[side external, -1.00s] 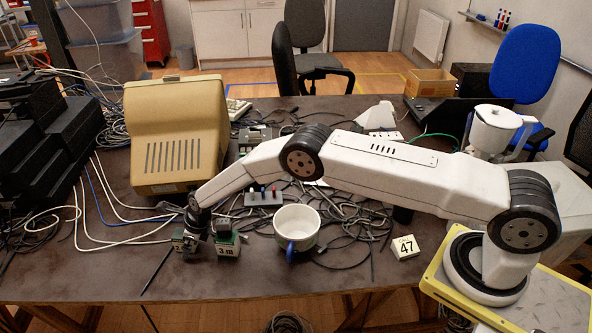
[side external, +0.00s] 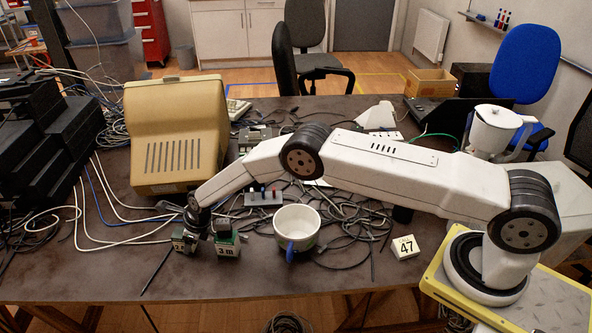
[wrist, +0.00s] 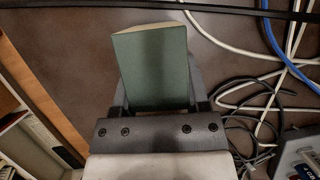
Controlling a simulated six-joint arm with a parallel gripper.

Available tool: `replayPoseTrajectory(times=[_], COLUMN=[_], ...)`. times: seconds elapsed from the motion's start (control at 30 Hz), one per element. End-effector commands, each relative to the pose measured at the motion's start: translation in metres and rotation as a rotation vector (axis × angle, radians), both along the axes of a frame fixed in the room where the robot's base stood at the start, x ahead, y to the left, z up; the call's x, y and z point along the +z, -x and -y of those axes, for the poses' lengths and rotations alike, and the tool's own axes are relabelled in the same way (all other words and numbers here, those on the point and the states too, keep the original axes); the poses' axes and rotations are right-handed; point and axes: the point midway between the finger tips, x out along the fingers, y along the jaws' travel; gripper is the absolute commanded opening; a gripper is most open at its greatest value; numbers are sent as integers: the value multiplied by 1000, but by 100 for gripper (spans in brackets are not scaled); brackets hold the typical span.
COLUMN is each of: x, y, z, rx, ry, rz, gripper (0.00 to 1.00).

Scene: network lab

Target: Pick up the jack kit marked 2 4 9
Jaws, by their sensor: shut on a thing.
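A small dark green jack kit (side external: 180,242) with a pale label stands near the front left of the table. Its marking is too small to read. My gripper (side external: 190,240) is down at table height and shut on this kit. In the wrist view the kit's plain green face (wrist: 155,68) fills the space between my two fingers, with a pale edge along its far side. A second dark green kit (side external: 228,248), its label ending in what looks like "3 m", stands just right of my gripper.
A white cup with a blue handle (side external: 297,228) stands right of the second kit, among black cables (side external: 345,230). A beige monitor (side external: 175,135) stands behind my gripper. White and blue cables (side external: 120,238) lie to the left.

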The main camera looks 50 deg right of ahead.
Motion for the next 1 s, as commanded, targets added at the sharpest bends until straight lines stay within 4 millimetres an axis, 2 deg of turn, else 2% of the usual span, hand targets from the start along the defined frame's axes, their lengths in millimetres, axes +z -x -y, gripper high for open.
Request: replayPoseTrajectory(times=[0.27,0.8,1.0], x=[19,86,97], y=[-1,-1,0], z=[0,0,0], rx=[0,0,-1], ry=[0,1,2], rz=[1,0,-1], gripper=[0,0,0])
